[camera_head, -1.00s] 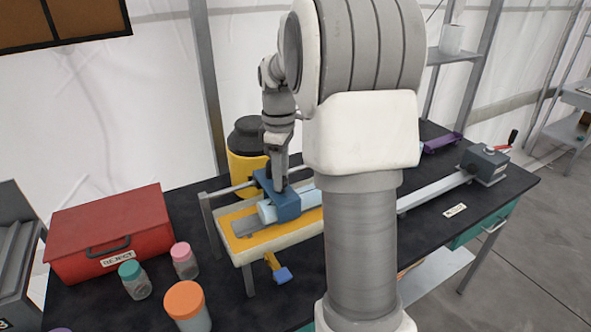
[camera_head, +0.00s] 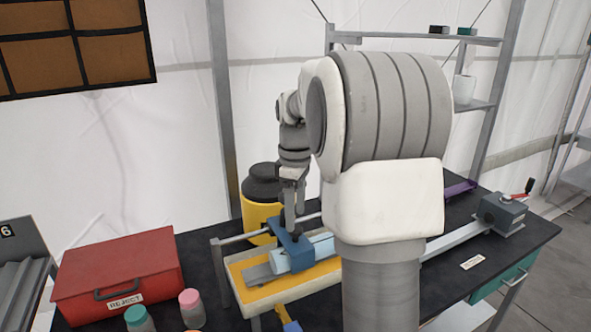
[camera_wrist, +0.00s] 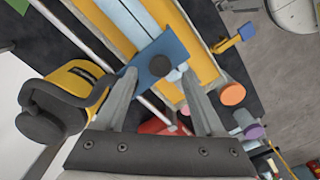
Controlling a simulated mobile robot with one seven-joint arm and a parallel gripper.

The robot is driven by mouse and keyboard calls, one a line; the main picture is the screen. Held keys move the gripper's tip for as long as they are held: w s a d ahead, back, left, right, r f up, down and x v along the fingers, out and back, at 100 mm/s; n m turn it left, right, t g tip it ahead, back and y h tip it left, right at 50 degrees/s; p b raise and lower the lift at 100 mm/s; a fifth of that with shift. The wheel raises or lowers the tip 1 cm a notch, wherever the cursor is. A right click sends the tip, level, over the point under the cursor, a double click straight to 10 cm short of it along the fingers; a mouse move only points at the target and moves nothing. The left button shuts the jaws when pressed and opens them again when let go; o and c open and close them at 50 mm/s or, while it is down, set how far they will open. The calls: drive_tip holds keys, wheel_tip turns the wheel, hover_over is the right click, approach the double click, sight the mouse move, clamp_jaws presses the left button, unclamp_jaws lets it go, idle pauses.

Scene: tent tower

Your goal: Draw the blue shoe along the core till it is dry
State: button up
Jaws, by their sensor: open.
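The blue shoe (camera_head: 293,253) sits across the pale blue core (camera_head: 321,245), near the core's left end. The core lies in a long tray with a yellow bed (camera_head: 258,298). My gripper (camera_head: 292,226) is just above the shoe, pointing down. In the wrist view my gripper (camera_wrist: 158,76) is open, with a fingertip on either side of the dark round knob on the shoe (camera_wrist: 165,50). I cannot tell whether the fingers touch the knob. The core (camera_wrist: 137,20) runs away beyond the shoe. My arm hides the tray's right part. Wetness of the core cannot be told.
A grey rail (camera_head: 240,238) runs along the tray's far side, with a yellow black-topped container (camera_head: 257,208) behind it. A red REJECT box (camera_head: 118,275) and lidded jars (camera_head: 190,305) stand left. A crank unit (camera_head: 501,213) is at the right.

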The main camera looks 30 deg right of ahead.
wheel_tip(320, 180, up, 14)
drive_tip(key=p, duration=0.1)
drive_tip(key=shift+d, duration=0.1)
idle(1.3)
